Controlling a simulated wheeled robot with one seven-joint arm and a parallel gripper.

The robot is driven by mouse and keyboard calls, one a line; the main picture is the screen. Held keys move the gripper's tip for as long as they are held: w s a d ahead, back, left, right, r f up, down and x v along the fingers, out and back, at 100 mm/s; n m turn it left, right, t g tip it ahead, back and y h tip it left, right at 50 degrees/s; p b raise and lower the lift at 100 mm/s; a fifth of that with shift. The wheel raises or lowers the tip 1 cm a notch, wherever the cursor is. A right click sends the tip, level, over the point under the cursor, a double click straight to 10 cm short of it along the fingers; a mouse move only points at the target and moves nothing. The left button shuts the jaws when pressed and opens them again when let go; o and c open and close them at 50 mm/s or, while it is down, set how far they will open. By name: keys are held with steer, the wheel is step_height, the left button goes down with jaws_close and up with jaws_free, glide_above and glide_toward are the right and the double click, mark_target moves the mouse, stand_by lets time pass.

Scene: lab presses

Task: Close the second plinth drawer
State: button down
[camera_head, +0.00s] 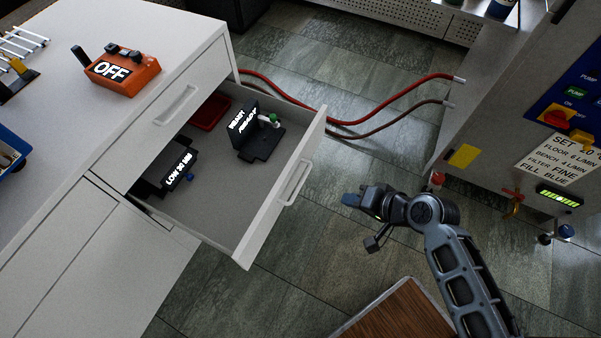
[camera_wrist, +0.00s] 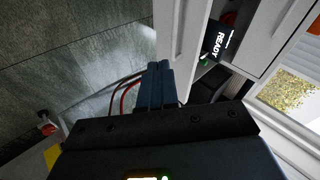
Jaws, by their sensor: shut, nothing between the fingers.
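A white drawer (camera_head: 284,205) stands pulled far out of the white cabinet, below a closed upper drawer (camera_head: 178,103). Its front has a bar handle (camera_head: 293,183). Inside are a black holder marked READY (camera_head: 262,143), a black block marked LOW 20 MIN (camera_head: 170,168) and a red tray (camera_head: 211,111). My gripper (camera_head: 349,199) is shut and empty, to the right of the drawer front, with a gap between them in the head view. In the wrist view the shut fingers (camera_wrist: 155,84) point toward the drawer front (camera_wrist: 180,40); contact cannot be told there.
An orange box marked OFF (camera_head: 122,72) sits on the cabinet top. Red hoses (camera_head: 385,112) lie on the floor behind the drawer. A machine with a blue panel (camera_head: 572,92) stands at the right. A wooden top (camera_head: 395,315) is at the bottom. Tiled floor is open between.

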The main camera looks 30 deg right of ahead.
steer(key=w+d+m+y, duration=0.1)
steer(key=w+d+y, duration=0.1)
steer(key=w, duration=0.5)
glide_toward(291, 173)
steer(key=b+x, duration=0.1)
steer(key=x, duration=0.4)
steer(key=shift+f, duration=0.15)
steer(key=shift+w+a, duration=0.2)
steer(key=shift+w, duration=0.1)
